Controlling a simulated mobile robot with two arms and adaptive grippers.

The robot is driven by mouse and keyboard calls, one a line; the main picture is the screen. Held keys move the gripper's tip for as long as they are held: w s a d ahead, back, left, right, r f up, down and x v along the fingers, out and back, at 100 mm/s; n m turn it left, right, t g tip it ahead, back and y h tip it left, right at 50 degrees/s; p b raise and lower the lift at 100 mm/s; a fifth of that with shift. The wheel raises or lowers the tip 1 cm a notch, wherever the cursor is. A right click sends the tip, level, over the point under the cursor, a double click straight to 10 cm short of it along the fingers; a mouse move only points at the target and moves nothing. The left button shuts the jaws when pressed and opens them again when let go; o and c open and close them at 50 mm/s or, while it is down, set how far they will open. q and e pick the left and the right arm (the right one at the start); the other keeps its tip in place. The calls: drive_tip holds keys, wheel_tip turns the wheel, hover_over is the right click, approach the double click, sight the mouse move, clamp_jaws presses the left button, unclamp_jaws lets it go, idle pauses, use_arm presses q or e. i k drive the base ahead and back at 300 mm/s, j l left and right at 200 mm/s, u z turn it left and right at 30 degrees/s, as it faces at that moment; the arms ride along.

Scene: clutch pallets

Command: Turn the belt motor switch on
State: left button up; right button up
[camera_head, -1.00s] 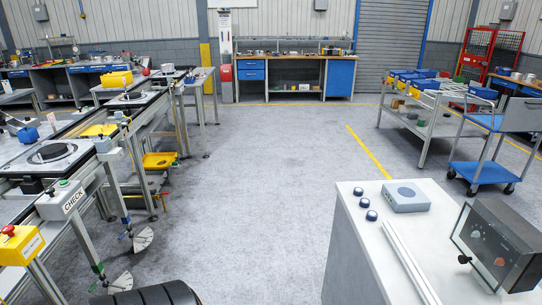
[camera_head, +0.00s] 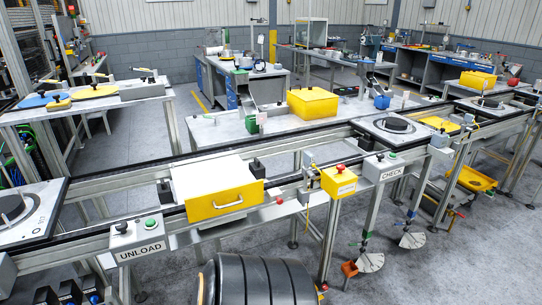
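A conveyor line (camera_head: 300,140) runs across the view from lower left to upper right. At its near side are a control box marked UNLOAD (camera_head: 140,250), with a black and a green button on top, and a similar box marked CHECK (camera_head: 391,173). Between them is a yellow box with a red mushroom button (camera_head: 339,181). No label for the belt motor shows, so I cannot tell which control is its switch. Neither of my grippers is in view.
A white and yellow drawer unit (camera_head: 214,188) sits on the line. Turntable plates (camera_head: 394,136) stand along it. A bench with a yellow box (camera_head: 313,102) is behind. Left is a table with yellow and blue items (camera_head: 96,92). Bare floor (camera_head: 450,262) lies at lower right.

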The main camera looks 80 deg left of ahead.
sight(340, 167)
drive_tip(key=u, duration=2.1)
